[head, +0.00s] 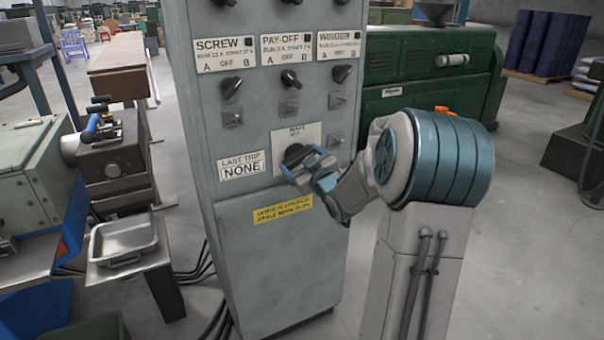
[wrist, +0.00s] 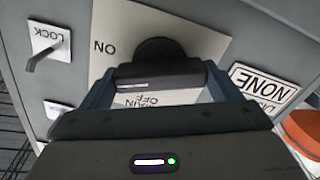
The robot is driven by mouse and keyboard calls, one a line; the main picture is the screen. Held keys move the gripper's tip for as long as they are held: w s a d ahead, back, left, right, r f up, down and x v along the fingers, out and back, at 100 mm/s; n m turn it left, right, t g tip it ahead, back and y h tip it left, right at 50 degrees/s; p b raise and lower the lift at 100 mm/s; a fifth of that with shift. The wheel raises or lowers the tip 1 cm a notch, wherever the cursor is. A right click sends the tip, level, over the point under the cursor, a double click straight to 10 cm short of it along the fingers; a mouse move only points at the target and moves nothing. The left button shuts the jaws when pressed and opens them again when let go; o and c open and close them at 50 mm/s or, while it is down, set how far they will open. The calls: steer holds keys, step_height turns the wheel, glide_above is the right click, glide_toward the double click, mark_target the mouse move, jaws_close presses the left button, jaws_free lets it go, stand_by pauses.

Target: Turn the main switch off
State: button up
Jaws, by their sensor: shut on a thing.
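The main switch (head: 295,155) is a dark round knob on a pale plate (head: 310,133) on the front of the grey control cabinet (head: 270,270). In the wrist view the knob (wrist: 160,52) shows past my fingertips, on the plate marked "ON" and "MAIN OFF". My gripper (head: 303,165) is at the knob, its fingers on both sides of a dark handle and shut on it. In the wrist view my gripper (wrist: 158,75) hides part of the switch. I cannot tell exactly which mark the handle points at.
Three selector knobs labelled SCREW (head: 231,88), PAY-OFF (head: 291,79) and WINDER (head: 341,73) sit above. A "LAST TRIP NONE" label (head: 243,166) is left of the switch. A "LOCK" plate (wrist: 50,40) is nearby. A metal tray (head: 124,241) stands at left; open floor lies right.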

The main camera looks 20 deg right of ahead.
steer(key=shift+f+n+b, duration=0.1)
steer(key=shift+n+b, duration=6.5)
steer(key=shift+b, duration=1.1)
steer(key=o, duration=0.9)
steer(key=shift+c, duration=0.2)
